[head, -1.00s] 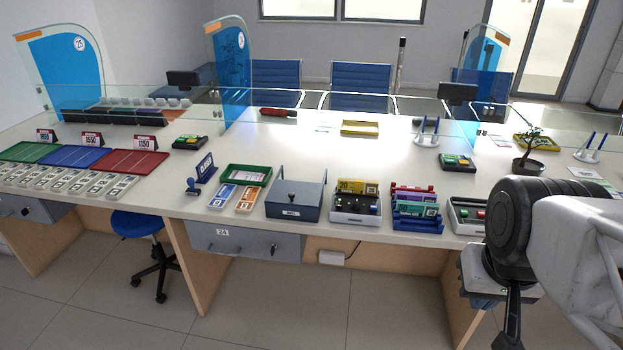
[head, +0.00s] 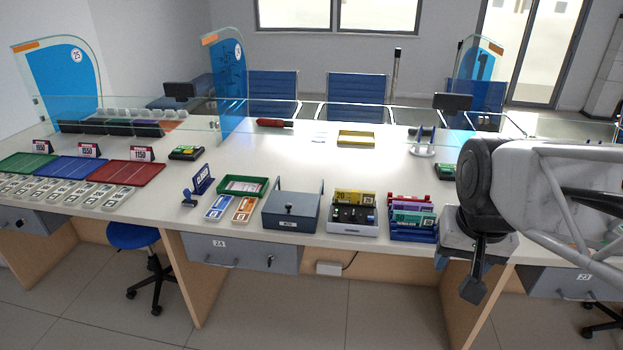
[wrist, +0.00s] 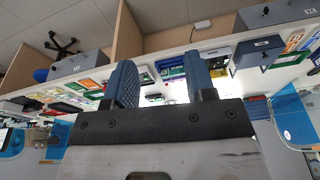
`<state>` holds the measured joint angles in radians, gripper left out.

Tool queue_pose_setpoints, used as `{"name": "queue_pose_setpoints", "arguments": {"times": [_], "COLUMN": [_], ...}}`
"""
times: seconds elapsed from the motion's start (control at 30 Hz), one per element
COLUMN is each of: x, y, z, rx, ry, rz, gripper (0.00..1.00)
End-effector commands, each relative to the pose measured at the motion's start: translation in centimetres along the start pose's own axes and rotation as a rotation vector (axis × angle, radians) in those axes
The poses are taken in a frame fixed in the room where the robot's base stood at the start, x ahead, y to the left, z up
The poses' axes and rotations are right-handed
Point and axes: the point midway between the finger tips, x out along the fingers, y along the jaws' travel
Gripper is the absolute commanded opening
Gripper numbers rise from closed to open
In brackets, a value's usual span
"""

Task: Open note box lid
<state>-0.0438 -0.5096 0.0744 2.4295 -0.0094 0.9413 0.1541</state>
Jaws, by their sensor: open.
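The note box (head: 283,218) is a grey-blue metal box with a dark knob (head: 289,208) on its lid. It stands near the counter's front edge with its lid down. A labelled grey-blue box, apparently the same one, shows in the upside-down wrist view (wrist: 258,54), right of the fingers. My gripper (head: 473,288) is at the right of the head view, in front of the counter, well to the right of the note box. In the wrist view my gripper (wrist: 160,83) shows two blue padded fingers apart, with nothing held between them.
Between the note box and my gripper stand a white tray (head: 352,229) with yellow notes and a blue rack (head: 412,236) of coloured packs. A green tray (head: 243,186) is left of the box. A low glass screen (head: 330,115) crosses behind. The counter (head: 300,165) behind the box is largely clear.

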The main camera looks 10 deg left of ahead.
Motion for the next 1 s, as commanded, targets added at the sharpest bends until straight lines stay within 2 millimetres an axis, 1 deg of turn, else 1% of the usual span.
{"name": "queue_pose_setpoints", "arguments": {"times": [0.03,0.1,0.47,0.77,1.0], "x": [0.1,0.1,1.0,2.8,4.9], "y": [-0.5,-1.2,-5.4,-9.7,-13.5], "z": [-1.2,-2.7,-10.3,-16.3,-20.8], "rx": [0.011,0.031,0.132,0.215,0.282], "ry": [-0.006,-0.013,-0.045,-0.071,-0.092], "rz": [-0.001,-0.002,-0.005,-0.002,0.003], "gripper": [0.50,0.50,0.50,0.50,0.50]}}
